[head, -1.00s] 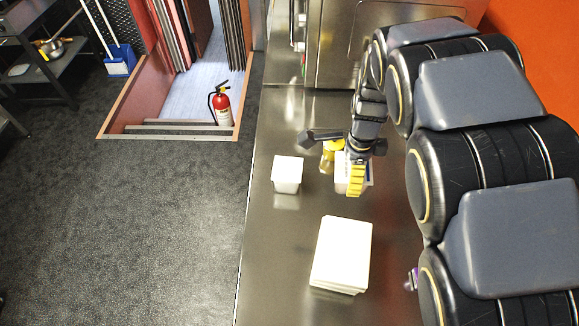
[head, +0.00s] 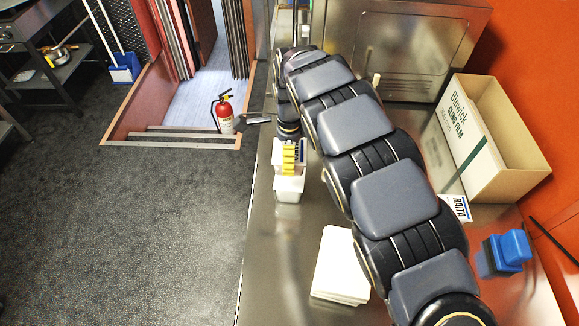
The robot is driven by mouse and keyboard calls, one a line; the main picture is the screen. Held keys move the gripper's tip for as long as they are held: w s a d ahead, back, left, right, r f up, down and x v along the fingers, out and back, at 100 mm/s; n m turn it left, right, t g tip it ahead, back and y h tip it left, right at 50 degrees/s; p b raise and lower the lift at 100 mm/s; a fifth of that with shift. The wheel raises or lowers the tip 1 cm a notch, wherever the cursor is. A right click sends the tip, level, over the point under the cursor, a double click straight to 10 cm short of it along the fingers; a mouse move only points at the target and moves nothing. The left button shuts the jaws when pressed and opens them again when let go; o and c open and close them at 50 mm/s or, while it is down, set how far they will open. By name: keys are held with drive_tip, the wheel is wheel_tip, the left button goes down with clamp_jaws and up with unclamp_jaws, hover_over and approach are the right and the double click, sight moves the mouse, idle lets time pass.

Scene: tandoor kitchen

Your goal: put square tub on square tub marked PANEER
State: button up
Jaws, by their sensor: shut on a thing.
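My gripper (head: 288,158), with yellow fingers, is shut on a white square tub (head: 300,166). Dark blue marking shows at the held tub's right side, too small to read. A second white square tub (head: 289,190) stands upright on the steel counter directly below the held one in the head view. The held tub hides its top, and I cannot tell whether the two touch. I can read no PANEER mark on either tub.
A stack of white sheets or lids (head: 338,270) lies on the steel counter (head: 265,260) nearer me. To the right are a label reading RAITA (head: 456,208), an open cling film carton (head: 485,140) and a blue object (head: 510,248). Counter left of the stack is clear.

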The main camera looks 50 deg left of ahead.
wheel_tip(320, 180, down, 4)
drive_tip(key=shift+f, duration=0.1)
drive_tip(key=o, duration=1)
drive_tip(key=shift+o, duration=0.2)
wheel_tip(320, 180, up, 11)
drive_tip(key=shift+w+r, duration=0.1)
drive_tip(key=shift+r, duration=0.5)
